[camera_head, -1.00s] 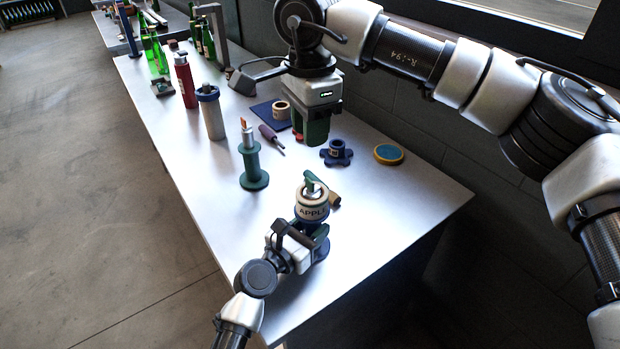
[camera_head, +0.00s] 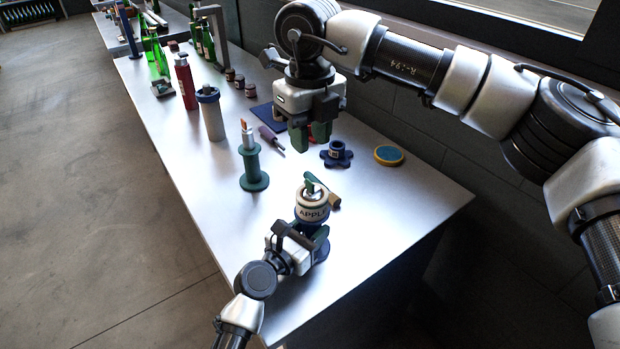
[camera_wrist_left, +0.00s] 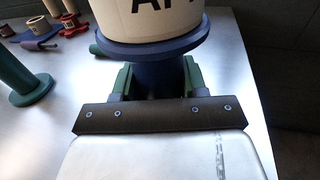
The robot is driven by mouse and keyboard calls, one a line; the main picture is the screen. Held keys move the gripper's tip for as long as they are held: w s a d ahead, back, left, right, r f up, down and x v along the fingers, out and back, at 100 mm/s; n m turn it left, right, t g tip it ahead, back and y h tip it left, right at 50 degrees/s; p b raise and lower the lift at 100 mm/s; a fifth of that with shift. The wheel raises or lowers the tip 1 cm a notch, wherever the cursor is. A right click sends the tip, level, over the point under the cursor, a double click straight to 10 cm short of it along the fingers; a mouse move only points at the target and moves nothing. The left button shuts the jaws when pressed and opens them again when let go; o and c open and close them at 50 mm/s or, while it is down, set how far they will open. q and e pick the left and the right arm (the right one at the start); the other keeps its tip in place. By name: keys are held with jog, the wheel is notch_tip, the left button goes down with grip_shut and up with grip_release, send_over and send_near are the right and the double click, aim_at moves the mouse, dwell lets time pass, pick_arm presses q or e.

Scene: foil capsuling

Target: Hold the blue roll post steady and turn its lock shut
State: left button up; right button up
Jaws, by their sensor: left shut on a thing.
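The blue roll post (camera_head: 322,232) stands near the front end of the table and carries a cream roll (camera_head: 311,210) lettered "APPLE". A green lock lever (camera_head: 314,181) sits on its top, above a light metal part. In the left wrist view the post (camera_wrist_left: 155,80) shows beneath the roll's blue flange (camera_wrist_left: 155,52). My left gripper (camera_wrist_left: 156,88) is shut on the post, with one green finger on each side, below the roll. My right gripper (camera_head: 309,134) hangs above the table behind the post, apart from the lock; its green fingers point down with a narrow gap.
A green post (camera_head: 252,165) stands to the left. A tan piece (camera_head: 334,201) lies close to the post. Bottles (camera_head: 184,82) stand farther back. The table's right front is clear.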

aim_at(310, 181)
notch_tip(310, 181, down, 10)
jog(key=shift+r, duration=0.2)
jog(key=shift+c, duration=0.2)
grip_shut()
